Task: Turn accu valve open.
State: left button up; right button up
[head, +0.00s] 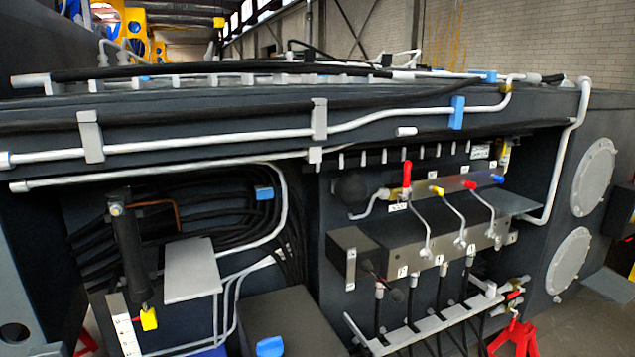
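A red upright handle (407,173) stands above the valve block in the head view, right of a dark round ball (352,189). Neither of my grippers is in view, and nothing touches the handle.
A yellow knob (437,190) and a blue knob (498,179) are nearby. Pipes and a chassis beam (255,118) run above. Black hoses (411,308) hang below. A red stand (514,340) is lower right.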

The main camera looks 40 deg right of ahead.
aim_at(407, 167)
jog(key=z, duration=1.75)
jog(key=i+l+u, duration=0.1)
jog(key=l, duration=0.25)
jog(key=i+l+u, duration=0.1)
jog(key=l, duration=0.3)
jog(key=i+l+u, duration=0.15)
jog(key=l, duration=0.25)
jog(key=i+l+u, duration=0.1)
jog(key=l, duration=0.3)
jog(key=i+l+u, duration=0.1)
jog(key=l, duration=0.3)
jog(key=i, duration=0.1)
